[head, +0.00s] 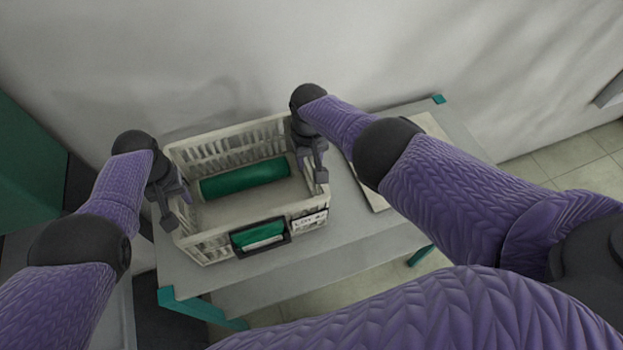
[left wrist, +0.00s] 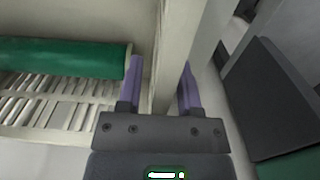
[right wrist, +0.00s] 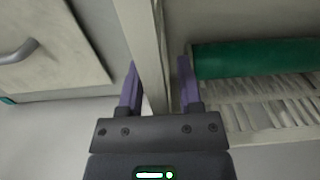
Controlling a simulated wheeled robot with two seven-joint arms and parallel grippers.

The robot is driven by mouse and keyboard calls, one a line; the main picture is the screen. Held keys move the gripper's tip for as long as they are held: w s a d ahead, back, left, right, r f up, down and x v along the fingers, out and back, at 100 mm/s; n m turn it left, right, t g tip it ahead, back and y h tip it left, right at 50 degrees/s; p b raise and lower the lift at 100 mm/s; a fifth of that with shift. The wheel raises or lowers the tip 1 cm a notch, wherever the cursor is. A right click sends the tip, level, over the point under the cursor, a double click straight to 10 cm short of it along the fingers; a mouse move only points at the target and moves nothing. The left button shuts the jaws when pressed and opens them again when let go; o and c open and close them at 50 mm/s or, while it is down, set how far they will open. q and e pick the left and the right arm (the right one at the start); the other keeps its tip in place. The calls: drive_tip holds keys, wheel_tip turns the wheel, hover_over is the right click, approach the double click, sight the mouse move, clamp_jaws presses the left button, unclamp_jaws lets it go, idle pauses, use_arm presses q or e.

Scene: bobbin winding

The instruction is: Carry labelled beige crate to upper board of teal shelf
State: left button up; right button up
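A green roll (head: 245,177) lies inside. My left gripper (head: 176,210) is at the crate's left wall; in the left wrist view its fingers (left wrist: 161,88) stand apart on either side of the wall. My right gripper (head: 317,167) is at the right wall; in the right wrist view its fingers (right wrist: 160,90) also straddle the wall, with gaps. I cannot clearly identify the teal shelf.
The grey table (head: 345,228) has teal legs and corners. A flat pale board (head: 432,128) with a handle lies right of the crate, partly behind my right arm. A teal-green panel (head: 30,170) stands at the far left. A wall is close behind the table.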

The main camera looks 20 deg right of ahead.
use_arm(q)
drive_tip(key=shift+r, duration=0.1)
wheel_tip(320, 180, up, 12)
drive_tip(key=shift+w+f, duration=0.1)
use_arm(e)
drive_tip(key=shift+r, duration=0.25)
wheel_tip(320, 180, up, 12)
drive_tip(key=shift+f, duration=0.2)
idle(0.5)
